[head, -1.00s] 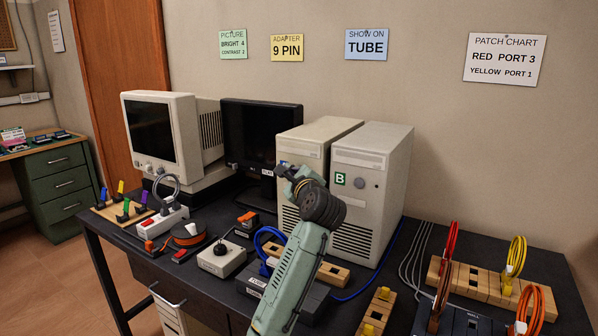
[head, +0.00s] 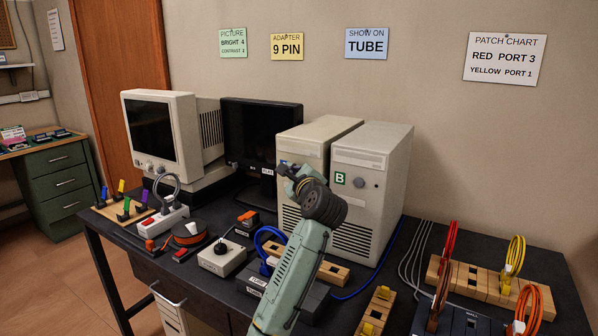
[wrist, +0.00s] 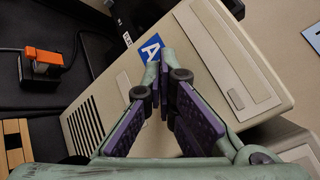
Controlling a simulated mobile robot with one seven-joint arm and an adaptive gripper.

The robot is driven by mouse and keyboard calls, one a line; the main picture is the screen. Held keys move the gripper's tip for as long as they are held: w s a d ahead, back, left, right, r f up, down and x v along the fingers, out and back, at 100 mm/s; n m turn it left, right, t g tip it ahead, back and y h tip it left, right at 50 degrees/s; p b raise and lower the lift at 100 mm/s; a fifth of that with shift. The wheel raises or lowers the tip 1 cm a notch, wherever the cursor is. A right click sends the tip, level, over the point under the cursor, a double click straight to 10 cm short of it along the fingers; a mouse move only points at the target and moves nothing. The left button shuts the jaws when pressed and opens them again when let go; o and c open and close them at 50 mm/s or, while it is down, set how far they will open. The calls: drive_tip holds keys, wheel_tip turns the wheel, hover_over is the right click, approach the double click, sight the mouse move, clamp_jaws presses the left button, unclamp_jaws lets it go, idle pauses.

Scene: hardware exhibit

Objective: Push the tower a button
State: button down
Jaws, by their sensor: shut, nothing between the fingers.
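Tower A (head: 318,131) is the left of two beige computer towers on the desk; it also fills the wrist view (wrist: 217,44), tilted. Its blue A label (wrist: 151,48) shows just left of my fingertips. My gripper (head: 284,169) is in front of the tower's face in the head view. In the wrist view my gripper (wrist: 165,55) is shut and empty, with its tips at the face beside the label. I cannot tell whether the tips touch. The button on tower A does not show; my fingers and arm cover part of the face.
Tower B (head: 386,160), with a green label and round button, stands close on the right. A dark flat monitor (head: 262,135) and a CRT monitor (head: 185,130) stand left. A joystick box (head: 221,258), cables and wooden blocks (head: 334,272) crowd the desk below my arm.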

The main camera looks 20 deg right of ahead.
drive_tip(key=shift+s+a, duration=0.35)
drive_tip(key=shift+a, duration=0.05)
drive_tip(key=shift+s+a, duration=0.95)
drive_tip(key=shift+a, duration=0.25)
drive_tip(key=shift+s+a, duration=0.9)
drive_tip(key=shift+a, duration=0.25)
